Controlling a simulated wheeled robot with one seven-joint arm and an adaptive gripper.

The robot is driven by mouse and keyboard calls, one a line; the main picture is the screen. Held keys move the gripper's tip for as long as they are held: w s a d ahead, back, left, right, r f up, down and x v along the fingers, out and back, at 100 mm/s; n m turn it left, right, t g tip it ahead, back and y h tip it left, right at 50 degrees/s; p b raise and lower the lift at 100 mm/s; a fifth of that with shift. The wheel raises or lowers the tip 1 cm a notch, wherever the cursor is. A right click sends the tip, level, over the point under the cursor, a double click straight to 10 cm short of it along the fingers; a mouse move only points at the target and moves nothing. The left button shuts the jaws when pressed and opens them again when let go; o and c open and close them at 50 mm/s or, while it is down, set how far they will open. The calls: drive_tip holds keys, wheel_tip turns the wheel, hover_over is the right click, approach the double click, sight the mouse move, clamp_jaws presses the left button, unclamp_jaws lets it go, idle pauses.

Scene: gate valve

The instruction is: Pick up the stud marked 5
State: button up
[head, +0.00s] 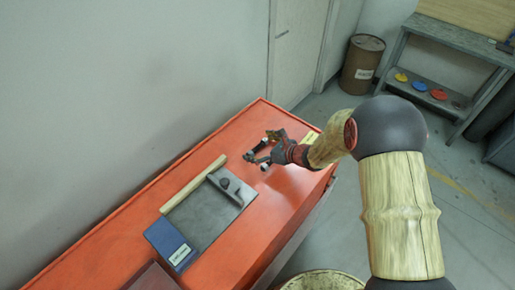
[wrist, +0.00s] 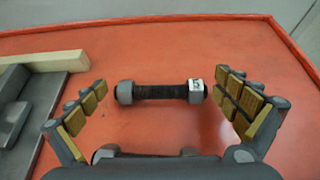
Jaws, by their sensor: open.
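A stud (wrist: 155,92) with a dark threaded shank and a grey nut at each end lies crosswise on the orange bench top (wrist: 180,45). Its right nut has a pale face with a dark mark that I cannot read for sure. A second, similar stud (wrist: 130,153) lies nearer, mostly hidden behind my gripper's body. My gripper (wrist: 160,100) is open and empty, with a finger beyond each end of the first stud, not touching it. In the head view my gripper (head: 261,148) is low over the bench, hiding much of the studs.
A grey plate (head: 205,212) with a raised part lies left of my gripper, beside a wooden strip (head: 192,184) and a blue labelled block (head: 170,242). A barrel (head: 361,65) and shelf (head: 440,92) stand beyond.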

drive_tip(key=shift+c, duration=0.5)
drive_tip(key=c, duration=1.1)
drive_tip(key=shift+c, duration=0.7)
drive_tip(key=shift+r, duration=0.1)
